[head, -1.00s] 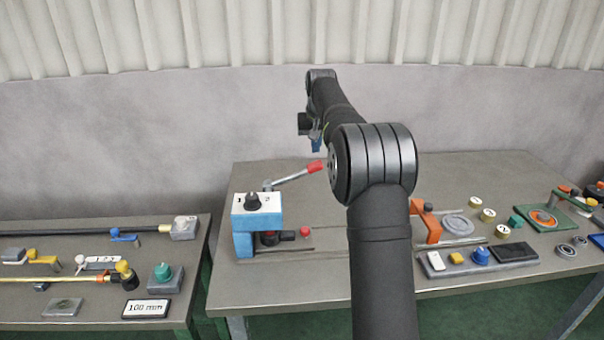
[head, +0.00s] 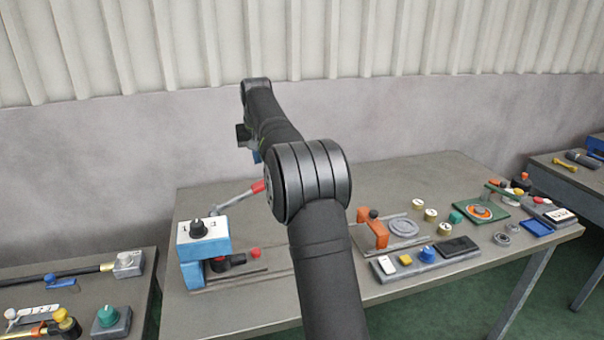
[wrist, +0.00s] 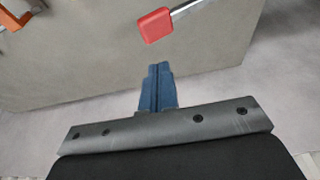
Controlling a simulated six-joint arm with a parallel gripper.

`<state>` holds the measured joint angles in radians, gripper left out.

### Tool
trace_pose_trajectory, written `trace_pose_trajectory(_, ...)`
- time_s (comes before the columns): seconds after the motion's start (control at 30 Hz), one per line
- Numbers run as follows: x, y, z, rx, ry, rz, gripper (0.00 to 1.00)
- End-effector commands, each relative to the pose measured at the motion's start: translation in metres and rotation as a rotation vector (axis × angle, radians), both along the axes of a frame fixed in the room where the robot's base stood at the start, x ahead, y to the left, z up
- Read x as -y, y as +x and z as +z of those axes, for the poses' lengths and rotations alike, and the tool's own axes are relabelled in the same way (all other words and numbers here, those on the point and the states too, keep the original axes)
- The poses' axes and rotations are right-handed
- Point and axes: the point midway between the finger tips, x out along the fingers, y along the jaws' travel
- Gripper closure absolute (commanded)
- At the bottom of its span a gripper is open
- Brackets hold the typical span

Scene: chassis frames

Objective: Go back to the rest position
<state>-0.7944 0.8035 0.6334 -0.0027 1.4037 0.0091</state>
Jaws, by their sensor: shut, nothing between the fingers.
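My gripper shows in the wrist view (wrist: 158,88) with its blue fingers together and nothing between them. In the head view my own arm hides most of it; only a bit of blue (head: 256,157) shows beyond the elbow. The gripper is in the air near the back edge of the middle workbench (head: 240,318). A lever with a red grip (head: 258,187) stands near it on the bench. In the wrist view the red grip (wrist: 156,25) lies ahead of the fingertips, apart from them.
A blue block with a black knob (head: 205,246) stands at the bench's left. An orange bracket (head: 375,235), a grey strip with a blue knob (head: 428,256) and a green plate (head: 480,211) lie to the right. Other benches stand on both sides. The air above the benches is clear.

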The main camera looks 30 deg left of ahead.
Motion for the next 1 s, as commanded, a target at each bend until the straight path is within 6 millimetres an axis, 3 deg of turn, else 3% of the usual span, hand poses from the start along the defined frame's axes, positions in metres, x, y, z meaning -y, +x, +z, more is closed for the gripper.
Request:
trace_pose_trajectory(0.4,0.000,0.000,-0.052,-0.001,-0.001,0.000,1.00)
trace_pose_trajectory(0.77,0.000,0.000,-0.058,-0.001,-0.001,0.000,1.00)
trace_pose_trajectory(1.0,0.000,0.000,-0.058,-0.001,-0.001,0.000,0.57)
